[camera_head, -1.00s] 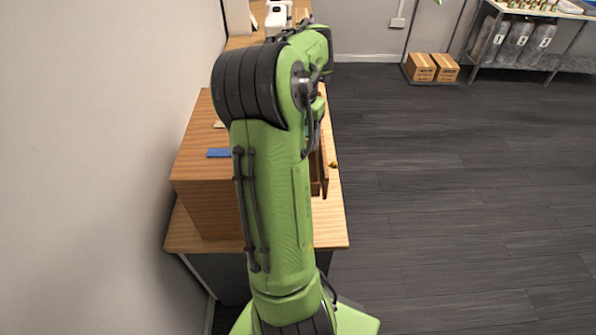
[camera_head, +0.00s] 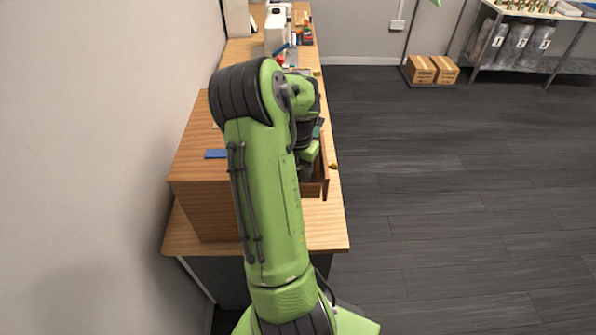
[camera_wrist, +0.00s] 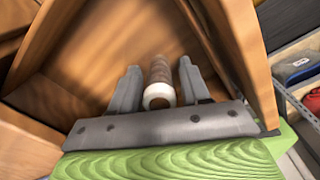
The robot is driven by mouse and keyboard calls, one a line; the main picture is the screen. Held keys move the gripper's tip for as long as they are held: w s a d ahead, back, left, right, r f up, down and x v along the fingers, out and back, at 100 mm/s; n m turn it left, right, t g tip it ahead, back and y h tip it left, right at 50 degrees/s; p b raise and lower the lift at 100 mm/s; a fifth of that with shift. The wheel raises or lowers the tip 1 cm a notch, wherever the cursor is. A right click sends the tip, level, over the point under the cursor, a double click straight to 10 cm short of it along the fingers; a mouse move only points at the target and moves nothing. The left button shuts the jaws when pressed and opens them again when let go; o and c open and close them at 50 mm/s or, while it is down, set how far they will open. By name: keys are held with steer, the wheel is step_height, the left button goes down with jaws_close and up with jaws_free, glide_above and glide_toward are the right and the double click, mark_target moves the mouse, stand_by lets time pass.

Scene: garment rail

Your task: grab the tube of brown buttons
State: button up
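The tube of brown buttons (camera_wrist: 158,76) lies in an open wooden drawer (camera_wrist: 90,60) in the wrist view, its pale round end towards me. My gripper (camera_wrist: 158,84) is inside the drawer with one grey finger on each side of the tube. The fingers are open, with a narrow gap seen on both sides of the tube. In the head view my arm hides the tube and most of the drawer (camera_head: 325,170), which sticks out of the right side of the wooden cabinet (camera_head: 205,210).
A blue flat item (camera_head: 216,154) lies on top of the cabinet. A white machine (camera_head: 277,30) stands further back on the wooden table (camera_head: 320,235). The dark floor (camera_head: 450,190) to the right is clear.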

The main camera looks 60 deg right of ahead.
jaws_close()
steer(key=shift+r, duration=0.1)
